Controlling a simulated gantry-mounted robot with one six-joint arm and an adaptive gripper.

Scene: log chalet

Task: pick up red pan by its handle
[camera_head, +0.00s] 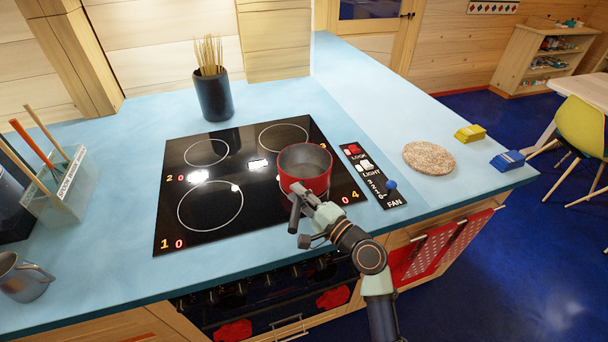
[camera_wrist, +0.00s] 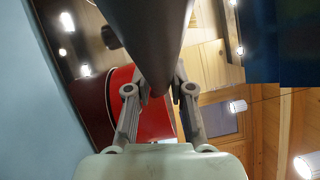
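The red pan (camera_head: 306,184) is upright over the front right burner of the black cooktop (camera_head: 180,238). I cannot tell whether its base touches the glass. Its dark handle (camera_head: 295,214) points toward the front edge. My gripper (camera_head: 310,199) is at the handle, close to the pan's wall. In the wrist view the handle (camera_wrist: 150,40) runs between the two fingers (camera_wrist: 158,80). The fingers lean inward and seem to press on both its sides; the handle hides their tips. The red wall of the pan (camera_wrist: 147,118) shows just beyond.
A dark pot of spaghetti (camera_head: 214,97) stands behind the cooktop. The control panel (camera_head: 372,175) is right of the pan, then a round trivet (camera_head: 429,157), a yellow block (camera_head: 470,133) and a blue block (camera_head: 507,161). A utensil holder (camera_head: 62,195) and mug (camera_head: 23,279) are left.

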